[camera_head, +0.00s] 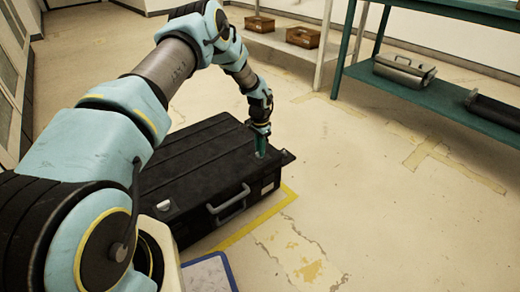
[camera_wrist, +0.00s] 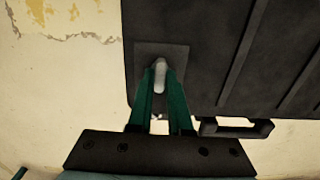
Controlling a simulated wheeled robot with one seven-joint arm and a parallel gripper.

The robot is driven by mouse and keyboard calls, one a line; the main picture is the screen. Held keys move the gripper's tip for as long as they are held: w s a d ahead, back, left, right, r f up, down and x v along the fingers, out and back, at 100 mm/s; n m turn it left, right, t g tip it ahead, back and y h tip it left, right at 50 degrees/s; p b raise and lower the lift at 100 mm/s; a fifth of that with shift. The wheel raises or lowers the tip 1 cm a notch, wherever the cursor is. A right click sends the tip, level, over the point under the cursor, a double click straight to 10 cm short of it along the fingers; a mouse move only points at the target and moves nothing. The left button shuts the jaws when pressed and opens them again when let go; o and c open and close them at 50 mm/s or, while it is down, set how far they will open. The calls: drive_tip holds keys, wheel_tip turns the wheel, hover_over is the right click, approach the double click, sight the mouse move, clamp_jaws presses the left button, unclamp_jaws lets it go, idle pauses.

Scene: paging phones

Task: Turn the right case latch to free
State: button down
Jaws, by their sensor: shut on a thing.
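A black ribbed case (camera_head: 185,165) lies flat on the floor in the head view, and its dark lid (camera_wrist: 215,50) fills the upper right of the wrist view. The right case latch (camera_wrist: 160,74) is a small pale grey piece on a square dark plate near the lid's corner. My gripper (camera_head: 261,153) reaches down to that corner. In the wrist view its two green fingers (camera_wrist: 161,88) are shut on the latch, one on each side. The fingers hide part of the latch, and I cannot tell how far it is turned.
A grey carrying handle (camera_head: 229,204) is on the case's front side. Yellow tape (camera_head: 245,231) marks the floor beside the case. A blue-edged item (camera_head: 228,270) lies in front. A teal shelf (camera_head: 440,97) with metal items stands at the right. The floor between is clear.

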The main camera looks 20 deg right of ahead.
drive_tip(key=c, duration=0.8)
unclamp_jaws()
drive_tip(key=shift+c, duration=0.2)
wheel_tip(320, 180, up, 11)
drive_tip(key=p, duration=0.2)
drive_tip(key=shift+f, duration=0.1)
